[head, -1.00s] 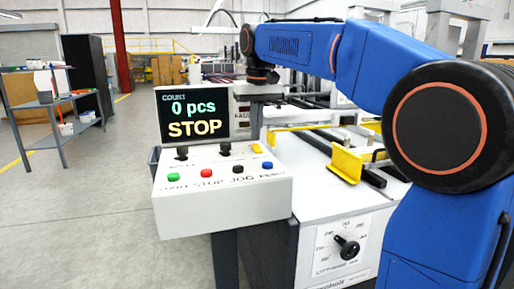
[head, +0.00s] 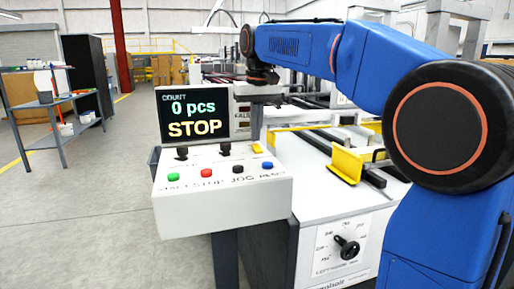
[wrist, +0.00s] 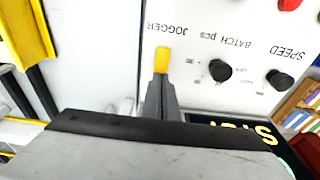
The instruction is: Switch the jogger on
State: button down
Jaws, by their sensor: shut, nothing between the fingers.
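The jogger switch is a small yellow lever (wrist: 162,60) beside the printed word JOGGER on the white panel in the wrist view. In the head view a small yellow piece (head: 257,148) shows at the panel's upper right. My gripper (wrist: 160,98) is shut and empty, its dark fingertips right by the near end of the yellow lever. I cannot tell whether they touch. In the head view my gripper hangs above the panel's back right corner, its fingertips hard to make out. The display (head: 194,114) reads 0 pcs and STOP.
Two black knobs (wrist: 220,70) for batch and speed sit beside the lever. Green (head: 173,177), red (head: 206,173), black and blue buttons line the panel's front. A yellow guide (head: 346,165) stands on the machine to the right.

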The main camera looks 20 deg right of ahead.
aim_at(256, 145)
jog(key=shift+f, duration=0.7)
dwell(0.5)
notch_tip(256, 145, up, 7)
dwell(1.0)
jog(key=shift+s, duration=0.1)
